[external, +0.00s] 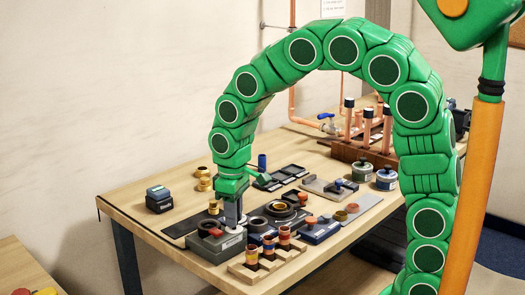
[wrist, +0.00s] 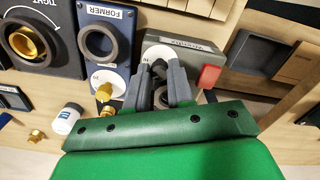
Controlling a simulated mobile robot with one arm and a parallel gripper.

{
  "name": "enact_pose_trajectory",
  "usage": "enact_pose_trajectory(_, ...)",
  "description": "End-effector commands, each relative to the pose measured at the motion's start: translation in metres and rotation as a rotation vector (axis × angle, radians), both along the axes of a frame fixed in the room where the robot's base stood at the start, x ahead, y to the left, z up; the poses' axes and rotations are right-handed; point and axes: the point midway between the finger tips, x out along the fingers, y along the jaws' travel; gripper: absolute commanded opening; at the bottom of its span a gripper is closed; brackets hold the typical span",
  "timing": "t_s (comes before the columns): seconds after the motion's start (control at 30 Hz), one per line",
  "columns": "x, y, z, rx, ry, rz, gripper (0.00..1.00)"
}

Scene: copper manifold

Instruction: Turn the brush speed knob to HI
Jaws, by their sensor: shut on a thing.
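The brush speed unit looks to be the grey box (external: 213,248) at the table's front left edge, with a red part on top. In the wrist view the grey box (wrist: 195,55) has a label, too small to read, and a white dial (wrist: 155,53). My gripper (wrist: 161,72) points down over this dial, its two grey fingers shut on a small dark knob (wrist: 159,69). The fingers hide most of the knob, so its pointer setting cannot be read. In the external view my gripper (external: 232,222) reaches down to the box, and the knob is hidden.
A red block (wrist: 209,77) sits on the box close beside the right finger. A dark panel marked FORMER (wrist: 104,14) with a ring stands to the left. Wooden racks with coloured rings (external: 268,262) and copper pipes (external: 367,130) share the crowded table (external: 140,195).

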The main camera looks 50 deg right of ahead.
Motion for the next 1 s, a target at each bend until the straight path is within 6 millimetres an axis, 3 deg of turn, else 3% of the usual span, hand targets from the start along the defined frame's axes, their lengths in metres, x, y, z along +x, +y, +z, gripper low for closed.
enact_pose_trajectory(0.5, 0.0003, -0.0002, 0.0009, 0.0, -0.002, -0.374, 0.0)
enact_pose_trajectory(1.0, 0.0002, 0.0003, 0.0009, 0.0, -0.002, -0.465, 0.0)
